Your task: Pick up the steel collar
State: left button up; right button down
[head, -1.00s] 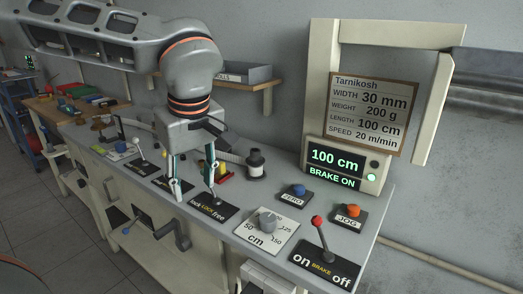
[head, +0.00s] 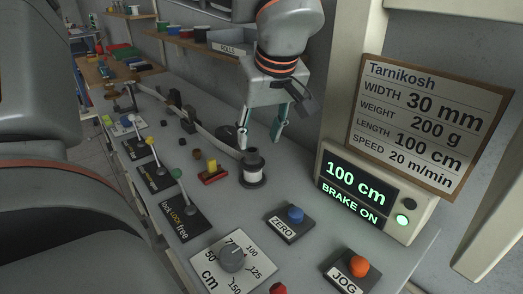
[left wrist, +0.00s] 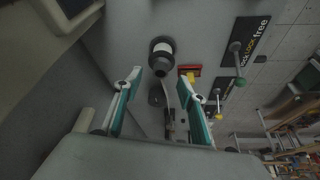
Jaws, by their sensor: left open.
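A dark spool-like post (head: 252,174) with a pale band stands on the grey bench. Its dark, ring-like top (head: 254,155) may be the steel collar, but I cannot tell for sure. The post also shows in the left wrist view (left wrist: 161,54), above the line between the fingertips. My left gripper (head: 259,139) is open and empty, pointing down just behind the post, with its fingertips apart from it. Its two teal fingers (left wrist: 159,92) show spread in the left wrist view. A dark round piece (head: 228,134) lies behind the left finger, partly hidden. My right gripper is not in view.
A red-and-yellow piece (head: 212,173) sits left of the post. The lock lever (head: 182,190), ZERO button (head: 295,214), length dial (head: 232,258) and JOG button (head: 358,267) stand in front. The display box (head: 372,193) stands at right. A shelf tray (head: 229,48) is behind.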

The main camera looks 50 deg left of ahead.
aim_at(253, 151)
pick_arm(q)
jog(key=shift+x, duration=1)
jog(key=x, duration=0.4)
jog(key=shift+a+f+b, duration=0.15)
jog(key=shift+a+b, duration=0.15)
jog(key=shift+a, duration=0.25)
grip_shut()
